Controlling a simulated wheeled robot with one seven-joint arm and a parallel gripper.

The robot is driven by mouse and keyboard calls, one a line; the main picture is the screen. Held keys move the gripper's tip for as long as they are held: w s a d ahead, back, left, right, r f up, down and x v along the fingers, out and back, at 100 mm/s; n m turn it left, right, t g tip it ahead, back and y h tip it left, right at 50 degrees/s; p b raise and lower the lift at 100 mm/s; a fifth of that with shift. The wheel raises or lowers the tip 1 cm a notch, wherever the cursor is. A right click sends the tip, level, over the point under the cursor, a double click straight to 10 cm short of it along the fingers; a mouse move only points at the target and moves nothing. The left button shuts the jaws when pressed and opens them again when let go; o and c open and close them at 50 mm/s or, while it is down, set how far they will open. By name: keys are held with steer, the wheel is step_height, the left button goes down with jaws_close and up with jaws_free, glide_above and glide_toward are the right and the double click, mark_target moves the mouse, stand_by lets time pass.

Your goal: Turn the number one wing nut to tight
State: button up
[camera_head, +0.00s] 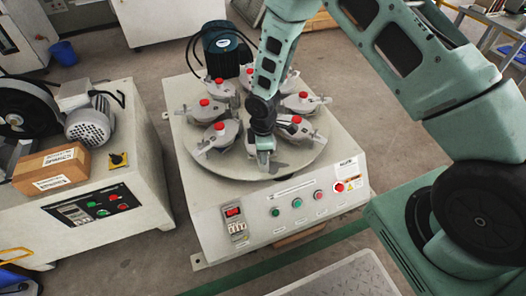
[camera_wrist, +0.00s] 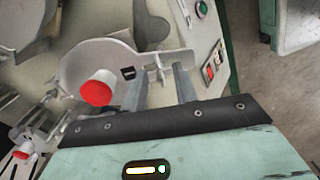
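A grey clamp station (camera_wrist: 88,62) with a red knob (camera_wrist: 97,91) fills the left middle of the wrist view. A small metal wing nut (camera_wrist: 159,68) sits at its right end, beside a small dark tag (camera_wrist: 128,73) whose number I cannot read. My gripper (camera_wrist: 160,84) is open, its two fingers apart, with the wing nut between and just beyond the fingertips. Contact is not visible. In the head view my gripper (camera_head: 264,158) points down at the front of the round turntable (camera_head: 240,172) and hides most of that station.
Several similar clamp stations with red knobs ring the turntable. A dark motor (camera_head: 222,47) stands behind it. The machine's front panel (camera_head: 285,208) carries buttons and a red switch. Another machine with a cardboard box (camera_head: 50,168) stands at the left.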

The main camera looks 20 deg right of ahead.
step_height(320, 180, up, 17)
steer(key=p, duration=0.4)
steer(key=shift+r+p, duration=0.2)
steer(key=shift+p, duration=0.1)
steer(key=s+a+r+m+p, duration=0.1)
steer(key=s+a+r+m, duration=0.25)
steer(key=s+r, duration=0.85)
steer(key=s+a+r+m, duration=0.35)
steer(key=s+r, duration=0.45)
steer(key=s, duration=0.7)
step_height(320, 180, up, 20)
steer(key=p, duration=2)
steer(key=shift+d+y, duration=0.25)
steer(key=shift+y, duration=0.05)
steer(key=shift+w, duration=0.15)
